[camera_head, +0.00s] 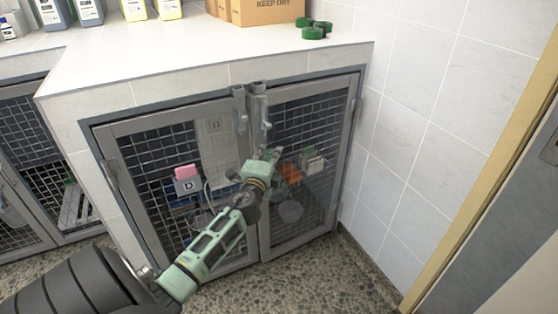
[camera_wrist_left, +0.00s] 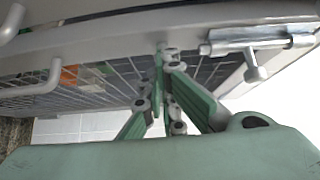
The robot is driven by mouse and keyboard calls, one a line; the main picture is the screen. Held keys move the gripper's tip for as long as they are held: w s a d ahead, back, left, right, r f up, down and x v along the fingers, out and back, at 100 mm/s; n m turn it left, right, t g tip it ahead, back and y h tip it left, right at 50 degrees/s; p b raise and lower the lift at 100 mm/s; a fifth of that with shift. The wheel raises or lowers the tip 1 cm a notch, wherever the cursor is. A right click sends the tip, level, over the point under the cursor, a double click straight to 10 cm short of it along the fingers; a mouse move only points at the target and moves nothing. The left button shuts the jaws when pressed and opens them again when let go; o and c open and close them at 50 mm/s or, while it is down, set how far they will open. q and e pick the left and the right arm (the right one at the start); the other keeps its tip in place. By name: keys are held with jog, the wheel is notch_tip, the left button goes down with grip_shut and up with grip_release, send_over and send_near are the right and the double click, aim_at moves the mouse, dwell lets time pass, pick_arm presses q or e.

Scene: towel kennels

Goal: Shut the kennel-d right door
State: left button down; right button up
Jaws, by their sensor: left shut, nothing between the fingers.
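Upright bolt latches (camera_head: 259,105) sit at the top where the doors meet. My left gripper (camera_head: 271,155) is shut and empty, its tips at the right door's inner edge. In the left wrist view the shut fingertips (camera_wrist_left: 166,50) are against or very near the grey door bar (camera_wrist_left: 110,38), with a bolt (camera_wrist_left: 258,45) to the right.
Bottles (camera_head: 135,9), a cardboard box (camera_head: 268,10) and green rolls (camera_head: 315,29) stand on the counter (camera_head: 200,48). A tiled wall (camera_head: 420,130) closes off the right side. Another mesh kennel (camera_head: 40,180) is at the left. The speckled floor (camera_head: 320,275) in front is clear.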

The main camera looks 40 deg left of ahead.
aim_at(266, 143)
pick_arm(q)
jog(key=shift+w+a, duration=0.2)
jog(key=shift+a, duration=0.45)
jog(key=shift+w+a, duration=0.15)
jog(key=shift+a, duration=0.5)
jog(key=shift+a+r, duration=0.1)
jog(key=shift+r, duration=0.1)
pick_arm(e)
jog(key=shift+w+r, duration=0.15)
jog(key=shift+r, duration=0.75)
pick_arm(q)
jog(key=shift+a+r, duration=0.1)
pick_arm(e)
jog(key=shift+d, duration=0.1)
